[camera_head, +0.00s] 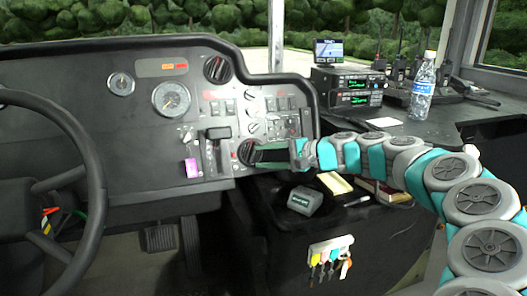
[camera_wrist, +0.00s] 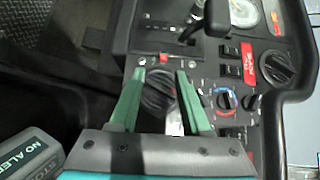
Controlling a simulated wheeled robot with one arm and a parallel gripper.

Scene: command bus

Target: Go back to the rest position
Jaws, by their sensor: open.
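My gripper (camera_head: 250,155) is stretched out to the left, with its fingertips at the dashboard near a round black knob (camera_wrist: 158,92). In the wrist view its two green fingers (camera_wrist: 160,73) are apart, one on each side of this knob. I cannot tell whether they touch it. My teal and grey arm reaches in from the right in the head view.
The steering wheel (camera_head: 92,170) is at the left. A gear lever (camera_head: 215,134) stands left of my gripper. Below lie a grey device (camera_head: 305,200) and a yellow pad (camera_head: 335,183). A water bottle (camera_head: 422,88) and radios (camera_head: 352,90) stand behind my arm.

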